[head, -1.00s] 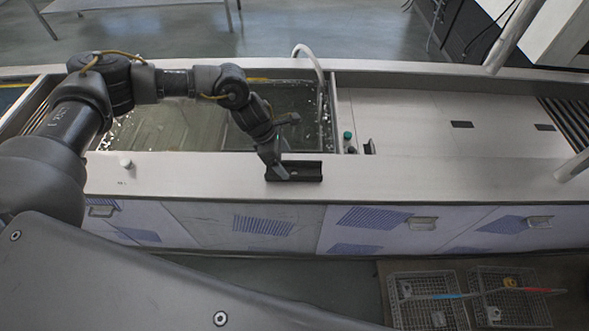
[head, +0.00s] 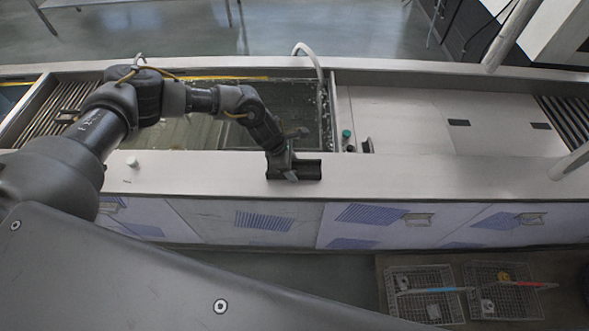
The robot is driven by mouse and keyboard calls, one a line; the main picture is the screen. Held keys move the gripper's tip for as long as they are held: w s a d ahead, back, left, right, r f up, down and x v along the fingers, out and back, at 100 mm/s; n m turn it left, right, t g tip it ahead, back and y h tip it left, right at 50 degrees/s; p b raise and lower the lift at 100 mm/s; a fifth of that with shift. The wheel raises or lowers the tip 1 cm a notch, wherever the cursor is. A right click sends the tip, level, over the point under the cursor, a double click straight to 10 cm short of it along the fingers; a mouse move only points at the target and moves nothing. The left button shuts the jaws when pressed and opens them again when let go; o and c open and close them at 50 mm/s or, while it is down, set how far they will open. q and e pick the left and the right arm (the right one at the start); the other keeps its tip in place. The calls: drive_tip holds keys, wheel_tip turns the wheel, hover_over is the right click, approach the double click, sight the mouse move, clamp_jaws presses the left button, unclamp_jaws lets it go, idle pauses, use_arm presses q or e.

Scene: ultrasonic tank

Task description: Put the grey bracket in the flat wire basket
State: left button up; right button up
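My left gripper (head: 283,168) reaches down at the left end of a small dark channel-shaped piece (head: 308,170) on the front rim of the tank. A small light grey bit (head: 291,177) shows at the fingertips. I cannot tell whether it is a fingertip or the grey bracket, nor whether the fingers are open or shut. Two wire baskets stand on the floor at the lower right, one with a blue handle (head: 448,271) and one with a red handle (head: 508,268). Small parts lie in both. Which is the flat one is unclear. My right gripper is out of view.
The water-filled tank (head: 215,135) lies behind the gripper, with a curved pale hose (head: 308,55) at its back right. A flat steel deck (head: 420,135) extends right, mostly clear. A slatted rack (head: 40,115) is at the left. A white knob (head: 132,162) stands on the rim.

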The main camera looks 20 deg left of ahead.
use_arm(q)
drive_tip(key=c, duration=1)
drive_tip(key=shift+r, duration=0.6)
drive_tip(key=s+a+r+b, duration=0.2)
drive_tip(key=s+r, duration=0.2)
drive_tip(key=s+a+r+b, duration=0.2)
drive_tip(key=s+r, duration=0.1)
drive_tip(key=s, duration=0.1)
drive_tip(key=s+a+r+b, duration=0.3)
drive_tip(key=s+r, duration=0.1)
drive_tip(key=shift+s+r, duration=0.1)
drive_tip(key=shift+r, duration=0.25)
